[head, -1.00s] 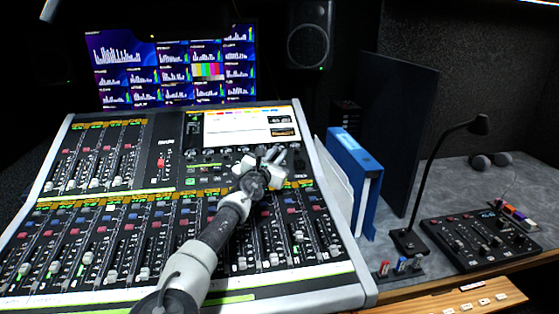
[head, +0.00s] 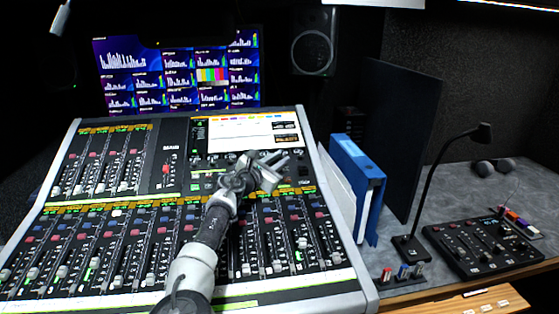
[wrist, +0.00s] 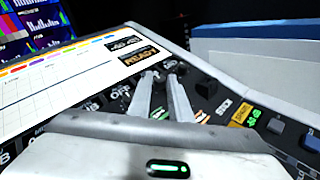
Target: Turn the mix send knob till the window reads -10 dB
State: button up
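My gripper (head: 281,167) is over the right part of the mixing console (head: 352,262), just below its bright screen (head: 235,134). In the wrist view its two pale fingers (wrist: 161,76) stand apart with a narrow gap and point at the panel below the screen. I see nothing clearly held between them. A dark knob (wrist: 207,89) shows right of the fingers, apart from them. I cannot tell whether it is the mix send knob. A small dark window with orange letters (wrist: 140,58), seemingly READY, lies at the screen's corner. Another readout (wrist: 123,44) above it is too blurred to read.
A blue binder (head: 357,180) stands close to the console's right edge. Monitors (head: 180,75) rise behind the console. Faders (head: 100,240) cover the console's lower part.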

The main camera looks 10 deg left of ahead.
jog(key=shift+o, duration=0.4)
jog(key=p+v, duration=0.3)
jog(key=v, duration=1.4)
jog(key=shift+w, duration=0.1)
jog(key=shift+s+a, duration=0.1)
jog(key=shift+s, duration=0.15)
jog(key=shift+f, duration=0.1)
